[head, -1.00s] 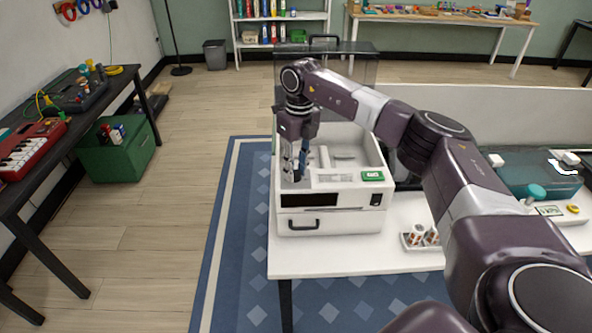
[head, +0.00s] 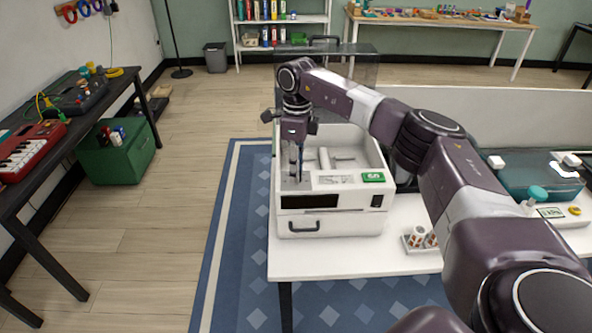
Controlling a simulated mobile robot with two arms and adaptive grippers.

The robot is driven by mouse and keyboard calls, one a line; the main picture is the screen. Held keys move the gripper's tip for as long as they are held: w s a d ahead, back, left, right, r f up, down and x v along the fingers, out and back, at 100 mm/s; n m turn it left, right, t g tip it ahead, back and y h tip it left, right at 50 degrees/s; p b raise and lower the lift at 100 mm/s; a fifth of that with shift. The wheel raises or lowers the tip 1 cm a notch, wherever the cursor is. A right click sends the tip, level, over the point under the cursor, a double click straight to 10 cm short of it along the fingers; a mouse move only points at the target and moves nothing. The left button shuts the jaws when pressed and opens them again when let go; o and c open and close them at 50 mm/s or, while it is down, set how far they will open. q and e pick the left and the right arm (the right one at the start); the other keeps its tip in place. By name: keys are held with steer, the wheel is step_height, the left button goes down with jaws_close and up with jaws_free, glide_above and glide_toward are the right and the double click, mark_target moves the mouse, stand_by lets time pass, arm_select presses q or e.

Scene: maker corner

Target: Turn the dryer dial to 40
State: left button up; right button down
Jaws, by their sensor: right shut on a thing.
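The white dryer (head: 348,225) stands on the white table with its clear lid (head: 350,66) raised. A small green display (head: 373,177) is on its top right front, and a printed label (head: 335,180) lies left of that. My right gripper (head: 297,178) points straight down at the top left front of the dryer. Its fingers are shut on the dial there. The dial is hidden by the fingers, so its setting cannot be read. The display's figures are too small to read surely. My left gripper is not in view.
A small tray with spools (head: 418,238) sits right of the dryer on the white table (head: 330,265). Further right are a teal-topped case (head: 535,172) and a device with a teal knob (head: 537,192). The table's left front is bare.

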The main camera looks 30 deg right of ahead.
stand_by(0.4)
steer(key=c, duration=1.6)
jaws_free()
steer(key=shift+r, duration=0.15)
steer(key=r, duration=1.1)
steer(key=shift+w+d+r, duration=0.2)
steer(key=shift+d+r, duration=0.1)
steer(key=shift+r, duration=0.1)
